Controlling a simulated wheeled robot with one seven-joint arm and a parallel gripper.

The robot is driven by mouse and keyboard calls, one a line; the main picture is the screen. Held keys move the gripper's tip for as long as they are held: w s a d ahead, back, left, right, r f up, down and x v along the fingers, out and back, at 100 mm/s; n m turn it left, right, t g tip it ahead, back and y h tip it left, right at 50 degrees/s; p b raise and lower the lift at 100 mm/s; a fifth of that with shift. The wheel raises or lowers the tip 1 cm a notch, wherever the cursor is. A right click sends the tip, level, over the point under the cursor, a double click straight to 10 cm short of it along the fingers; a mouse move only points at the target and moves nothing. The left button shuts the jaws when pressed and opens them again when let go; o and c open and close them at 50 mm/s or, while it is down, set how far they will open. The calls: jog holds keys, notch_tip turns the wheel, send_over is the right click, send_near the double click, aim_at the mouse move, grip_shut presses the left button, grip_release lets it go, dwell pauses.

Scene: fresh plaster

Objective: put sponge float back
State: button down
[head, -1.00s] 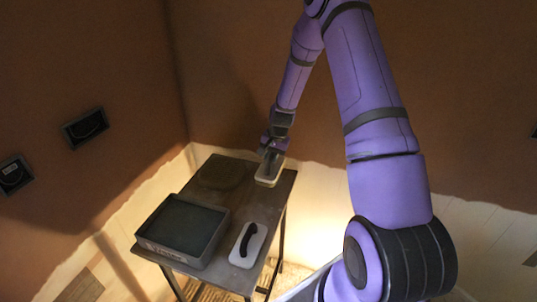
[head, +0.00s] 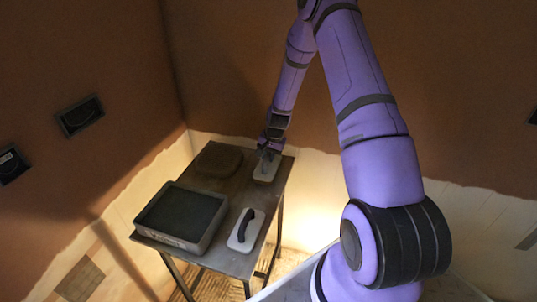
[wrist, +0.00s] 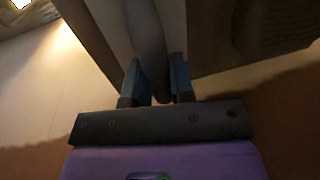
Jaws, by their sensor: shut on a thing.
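The sponge float (head: 265,172), a pale oblong block with a handle, is at the back right of the table. My gripper (head: 269,153) is over it, shut on its handle. In the wrist view the handle shows between my two fingers (wrist: 156,78), with the pale block (wrist: 117,30) beyond it. The float is low at the tabletop; I cannot tell whether it touches. Its underside is hidden. A second pale float (head: 236,243) with a dark curved handle lies near the table's front right edge, apart from my gripper.
The dark table (head: 223,257) also bears a grey tray (head: 193,244) with a dark inside at the front left and a brown rounded slab (head: 219,158) at the back left. Walls stand close behind and left, with a dark wall box (head: 80,116).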

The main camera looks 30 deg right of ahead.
jog(key=shift+f, duration=0.3)
dwell(0.5)
jog(key=c, duration=0.9)
grip_release()
notch_tip(320, 180, up, 8)
jog(key=s+d, duration=0.1)
jog(key=shift+s, duration=0.15)
dwell(0.6)
